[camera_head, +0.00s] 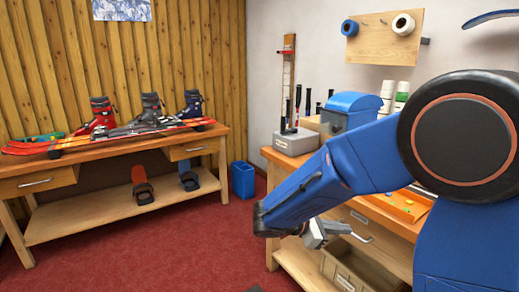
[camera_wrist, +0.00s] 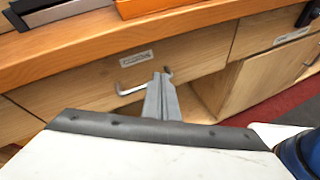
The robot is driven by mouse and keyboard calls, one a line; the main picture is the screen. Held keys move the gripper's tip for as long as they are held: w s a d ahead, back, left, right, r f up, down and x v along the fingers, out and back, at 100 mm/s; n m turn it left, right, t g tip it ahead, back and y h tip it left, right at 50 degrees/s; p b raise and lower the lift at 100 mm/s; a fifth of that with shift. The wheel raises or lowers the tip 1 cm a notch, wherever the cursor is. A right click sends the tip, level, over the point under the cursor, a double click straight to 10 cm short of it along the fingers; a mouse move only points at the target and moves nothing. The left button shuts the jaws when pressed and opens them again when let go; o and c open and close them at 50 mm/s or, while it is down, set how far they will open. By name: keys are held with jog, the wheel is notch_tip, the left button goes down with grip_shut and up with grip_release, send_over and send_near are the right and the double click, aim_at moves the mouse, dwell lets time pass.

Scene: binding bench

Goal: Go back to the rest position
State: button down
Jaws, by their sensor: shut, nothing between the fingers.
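My gripper (camera_head: 337,228) is at the end of my blue arm, in front of the right workbench and below the level of its top. In the wrist view my gripper (camera_wrist: 162,84) shows its two grey fingers pressed together with nothing between them. They point toward a wooden drawer front (camera_wrist: 95,92) with a bent metal handle (camera_wrist: 132,90). From these views I cannot tell whether the fingertips touch the drawer. My arm hides part of the bench in the head view.
An orange tray (camera_head: 404,207) and a blue box (camera_head: 350,104) are on the right bench. A wooden crate (camera_head: 345,272) stands low beneath it. The left bench (camera_head: 113,146) holds skis and boots. A blue bin (camera_head: 243,180) stands between benches. Red carpet (camera_head: 160,245) is clear.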

jog(key=s+d+m+g+y, duration=0.1)
jog(key=s+d+m+y, duration=0.2)
jog(key=s, duration=0.4)
jog(key=s+d+m+g+y, duration=0.1)
jog(key=s+d+m+y, duration=0.15)
jog(key=s+m, duration=0.3)
jog(key=s+d+m+g+y, duration=0.1)
jog(key=s+d+m+y, duration=0.2)
jog(key=s, duration=0.4)
jog(key=s+a+r+m+t+y, duration=0.2)
jog(key=s+a+m+t+y, duration=0.2)
jog(key=s+a+m+y, duration=0.1)
jog(key=shift+s+r+m, duration=0.3)
jog(key=shift+s+m, duration=0.2)
jog(key=shift+m, duration=0.15)
